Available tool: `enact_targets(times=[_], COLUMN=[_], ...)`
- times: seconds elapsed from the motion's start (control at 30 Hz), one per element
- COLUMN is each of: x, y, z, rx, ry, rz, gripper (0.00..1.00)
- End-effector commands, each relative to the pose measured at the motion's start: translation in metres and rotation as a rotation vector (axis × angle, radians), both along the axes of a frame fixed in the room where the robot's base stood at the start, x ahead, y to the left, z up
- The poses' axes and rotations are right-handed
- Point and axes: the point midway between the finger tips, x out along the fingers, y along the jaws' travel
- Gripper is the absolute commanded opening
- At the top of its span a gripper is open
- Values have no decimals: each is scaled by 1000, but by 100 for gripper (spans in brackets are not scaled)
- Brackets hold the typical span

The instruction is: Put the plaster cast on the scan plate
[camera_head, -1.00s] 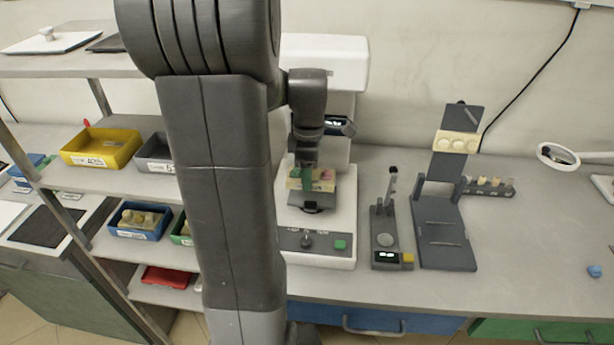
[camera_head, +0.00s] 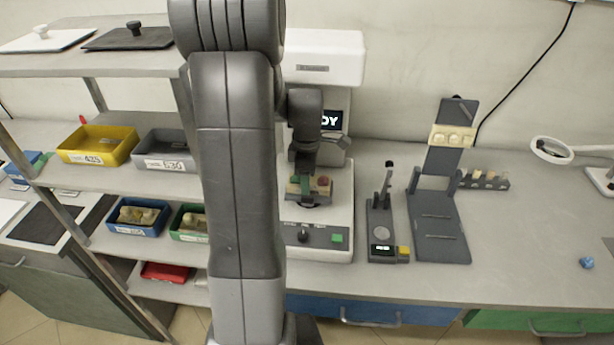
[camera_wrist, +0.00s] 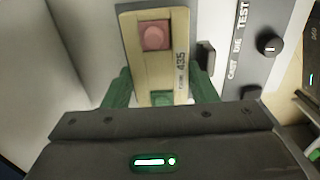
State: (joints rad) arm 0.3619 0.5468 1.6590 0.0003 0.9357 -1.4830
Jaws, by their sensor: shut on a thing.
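The plaster cast (camera_wrist: 158,65) is a cream block with a pink square, a green square and a label ending in 435. My gripper (camera_wrist: 161,92) is shut on it, with a green finger on each side. In the head view the cast (camera_head: 323,187) is at my gripper (camera_head: 306,183), over the white scanner (camera_head: 345,225). A dark plate (camera_head: 311,204), apparently the scan plate, shows just below it, mostly hidden. I cannot tell whether the cast touches it.
The scanner's screen (camera_head: 331,120) shows letters ending in DY. A small device (camera_head: 382,225) and a dark stand (camera_head: 440,235) are to the right. A shelf rack with a yellow bin (camera_head: 97,146) and a blue bin (camera_head: 139,219) is left. The bench at right is mostly clear.

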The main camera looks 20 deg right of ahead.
Motion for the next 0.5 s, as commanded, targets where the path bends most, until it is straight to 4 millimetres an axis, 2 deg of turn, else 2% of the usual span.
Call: enact_targets(times=[0.4,0.43,0.47,0.5], x=[1,1,1,1], y=[-1,0,0,0], z=[-5,-6,-5,-5], rx=[0,0,0,0], ry=[0,0,0,0], rz=[0,0,0,0], gripper=[25,54,60,62])
